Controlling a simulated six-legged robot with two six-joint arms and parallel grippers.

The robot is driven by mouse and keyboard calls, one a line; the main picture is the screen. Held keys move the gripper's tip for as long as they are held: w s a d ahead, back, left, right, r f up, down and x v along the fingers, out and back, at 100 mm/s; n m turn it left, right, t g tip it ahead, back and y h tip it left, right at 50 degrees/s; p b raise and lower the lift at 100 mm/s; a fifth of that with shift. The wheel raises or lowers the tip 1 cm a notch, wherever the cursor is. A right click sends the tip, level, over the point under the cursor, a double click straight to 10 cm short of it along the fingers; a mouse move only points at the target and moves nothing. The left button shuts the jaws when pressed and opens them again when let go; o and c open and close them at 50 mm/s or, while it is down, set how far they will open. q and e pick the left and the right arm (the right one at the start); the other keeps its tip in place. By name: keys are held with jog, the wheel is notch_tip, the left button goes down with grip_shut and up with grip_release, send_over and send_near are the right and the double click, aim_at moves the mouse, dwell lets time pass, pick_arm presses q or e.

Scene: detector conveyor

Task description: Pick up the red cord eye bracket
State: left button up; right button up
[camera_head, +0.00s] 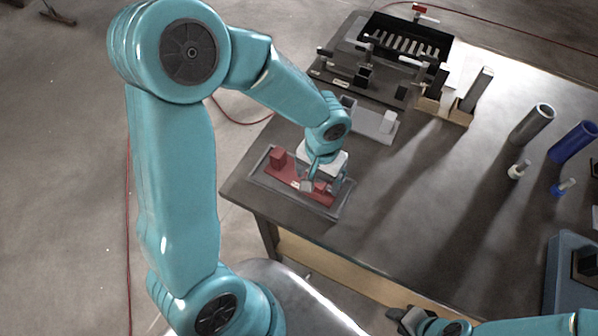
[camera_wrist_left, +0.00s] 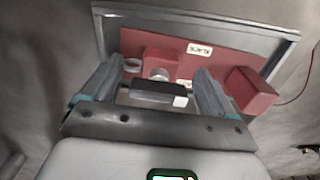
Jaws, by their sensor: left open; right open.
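A red plate (camera_head: 285,181) lies in a shallow grey tray (camera_head: 345,212) at the table's near left corner. A larger red block (camera_head: 277,157) stands at one end; it also shows in the left wrist view (camera_wrist_left: 250,90). A smaller red block (camera_wrist_left: 161,58) with a pale round part is likely the cord eye bracket. My left gripper (camera_wrist_left: 158,88) is open above the tray, its fingers on either side of this smaller block's area. A dark bar with a white end (camera_wrist_left: 160,96) shows between the fingers. My right gripper (camera_head: 402,318) is at the bottom edge, away from the tray.
A grey fixture (camera_head: 375,122) stands just behind the tray. A black slotted box (camera_head: 445,50) and a wooden holder (camera_head: 447,112) are further back. Dark and blue cylinders (camera_head: 573,143) stand at the right. The table's middle (camera_head: 420,200) is clear.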

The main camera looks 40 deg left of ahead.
pick_arm(q)
jog(key=shift+w+d, duration=0.1)
jog(key=shift+w, duration=0.05)
jog(key=c, duration=1.6)
